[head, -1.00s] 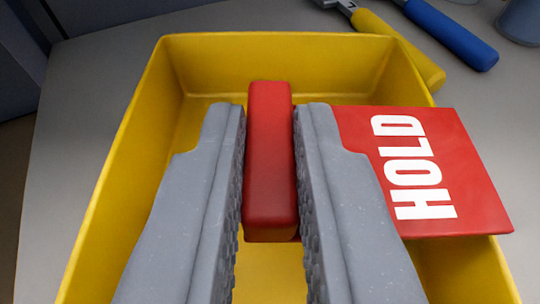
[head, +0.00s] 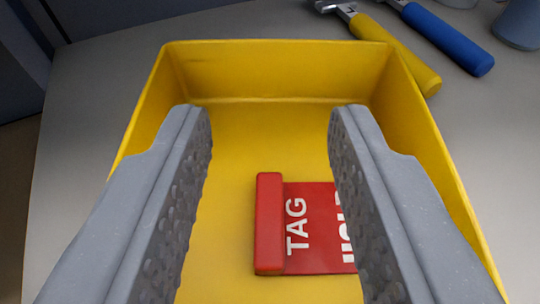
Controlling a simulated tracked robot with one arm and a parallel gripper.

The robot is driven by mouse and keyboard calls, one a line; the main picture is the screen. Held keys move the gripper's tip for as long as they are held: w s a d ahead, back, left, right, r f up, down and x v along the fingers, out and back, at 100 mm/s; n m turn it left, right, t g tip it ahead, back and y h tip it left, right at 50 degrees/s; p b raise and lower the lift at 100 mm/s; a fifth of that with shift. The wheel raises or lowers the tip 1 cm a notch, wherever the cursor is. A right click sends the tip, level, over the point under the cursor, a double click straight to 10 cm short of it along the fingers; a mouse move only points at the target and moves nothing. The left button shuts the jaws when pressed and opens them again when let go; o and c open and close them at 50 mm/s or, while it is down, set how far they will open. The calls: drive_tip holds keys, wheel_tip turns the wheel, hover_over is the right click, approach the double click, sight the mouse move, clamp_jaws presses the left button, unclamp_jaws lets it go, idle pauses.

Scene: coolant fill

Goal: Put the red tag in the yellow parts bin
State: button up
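The red tag (head: 310,230) lies flat on the floor of the yellow parts bin (head: 275,68). It has a thick red bar along its left edge and white lettering, with "TAG" readable. My right finger hides its right part. My gripper (head: 268,115) is open and empty above the bin. Its two grey textured fingers are wide apart, with the tag showing below and between them, apart from the left finger.
A blue-grey round object (head: 518,25) stands at the far right corner.

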drive_tip(key=p+v, duration=0.3)
drive_tip(key=v, duration=0.9)
drive_tip(key=shift+f, duration=0.1)
